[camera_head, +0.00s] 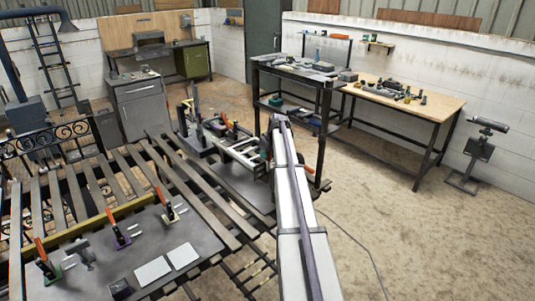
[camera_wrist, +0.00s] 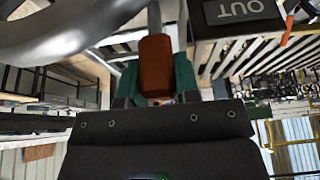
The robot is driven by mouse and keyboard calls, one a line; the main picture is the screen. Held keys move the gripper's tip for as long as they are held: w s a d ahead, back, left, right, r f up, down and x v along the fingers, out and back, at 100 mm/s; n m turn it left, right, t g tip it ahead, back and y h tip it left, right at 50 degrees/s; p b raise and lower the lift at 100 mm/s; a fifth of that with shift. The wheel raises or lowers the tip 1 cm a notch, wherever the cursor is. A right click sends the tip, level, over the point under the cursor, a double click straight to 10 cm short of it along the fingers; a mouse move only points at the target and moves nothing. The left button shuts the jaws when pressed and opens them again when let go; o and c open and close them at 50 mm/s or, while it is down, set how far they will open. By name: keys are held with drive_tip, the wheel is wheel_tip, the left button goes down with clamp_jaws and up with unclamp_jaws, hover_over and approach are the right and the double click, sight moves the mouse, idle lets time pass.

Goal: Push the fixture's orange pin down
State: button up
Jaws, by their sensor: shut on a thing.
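In the wrist view, the orange pin (camera_wrist: 155,64) shows as a brown-orange block on a grey rod, at the top middle. My gripper (camera_wrist: 157,82) has its green fingers on both sides of this block and is shut on it. In the head view, my gripper is at the end of my white arm, at the right side of the fixture (camera_head: 243,153), a light metal frame on the bench. The arm hides part of the fixture there, and I cannot make out the pin. How far down the pin sits cannot be told.
A dark plate reading "OUT" (camera_wrist: 243,11) is close by in the wrist view. A large grey curved metal piece (camera_wrist: 70,28) is at its upper left. In the head view, several orange-handled clamps stand on the slatted bench (camera_head: 205,190), with two white plates (camera_head: 153,270). Floor at right is mostly clear.

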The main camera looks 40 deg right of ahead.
sight(268, 159)
drive_tip(key=shift+f, duration=0.1)
clamp_jaws()
wheel_tip(268, 159, down, 4)
drive_tip(key=b, duration=0.3)
drive_tip(key=shift+r+b, duration=0.2)
drive_tip(key=shift+b, duration=0.2)
drive_tip(key=shift+s+r, duration=0.15)
drive_tip(key=shift+r, duration=0.1)
drive_tip(key=o, duration=1)
unclamp_jaws()
drive_tip(key=shift+c, duration=0.2)
drive_tip(key=p+v, duration=1)
drive_tip(key=shift+r, duration=0.35)
